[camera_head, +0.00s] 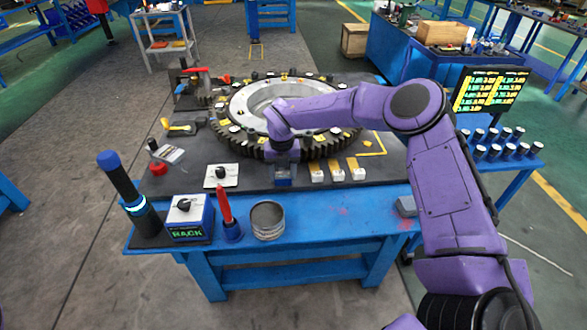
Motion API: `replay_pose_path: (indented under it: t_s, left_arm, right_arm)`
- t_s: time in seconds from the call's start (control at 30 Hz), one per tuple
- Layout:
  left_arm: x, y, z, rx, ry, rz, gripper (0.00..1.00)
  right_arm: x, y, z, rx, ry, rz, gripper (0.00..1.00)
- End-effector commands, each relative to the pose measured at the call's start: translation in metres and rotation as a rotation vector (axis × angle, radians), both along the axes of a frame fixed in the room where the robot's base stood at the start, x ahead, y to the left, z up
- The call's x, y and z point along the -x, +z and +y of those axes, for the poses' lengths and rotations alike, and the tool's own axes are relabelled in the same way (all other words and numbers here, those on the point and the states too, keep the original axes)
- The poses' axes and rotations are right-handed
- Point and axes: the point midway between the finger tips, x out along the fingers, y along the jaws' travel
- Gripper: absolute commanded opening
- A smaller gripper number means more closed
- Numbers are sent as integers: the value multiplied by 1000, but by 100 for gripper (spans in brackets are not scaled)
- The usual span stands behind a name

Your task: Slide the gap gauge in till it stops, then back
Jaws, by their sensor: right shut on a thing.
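A large dark toothed ring (352,140) with a pale inner ring lies on the grey-topped blue workbench. My purple right arm reaches over its right side. My right gripper (284,172) points down at the ring's front edge and is shut on the gap gauge, which is too small and too covered to make out. A small blue block shows at the fingertips, low over the bench top. I cannot tell how far the gauge sits in a gap. My left gripper is out of view.
White-topped yellow blocks (337,173) stand just right of the gripper. A white plate with a black knob (221,175) lies to its left. A metal cup (268,220), red marker (225,205), "RACK" box (188,218) and dark cylinder (127,190) line the front edge.

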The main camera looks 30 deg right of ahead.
Motion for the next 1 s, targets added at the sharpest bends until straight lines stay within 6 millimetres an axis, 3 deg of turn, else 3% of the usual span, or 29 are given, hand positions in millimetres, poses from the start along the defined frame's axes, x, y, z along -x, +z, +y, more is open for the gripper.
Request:
replay_pose_path:
  t_s: [0.2,0.23,0.3,0.67,1.0]
  left_arm:
    - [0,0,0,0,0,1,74]
    - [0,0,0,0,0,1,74]
    - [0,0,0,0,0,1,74]
    - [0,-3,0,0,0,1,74]
    - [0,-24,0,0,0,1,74]
  right_arm:
    - [2,-4,1,1,1,11,0]
    - [3,-4,1,1,1,11,58]
    - [3,-3,0,0,0,10,81]
    - [1,4,-1,0,-2,4,81]
    - [0,77,0,2,-1,3,81]
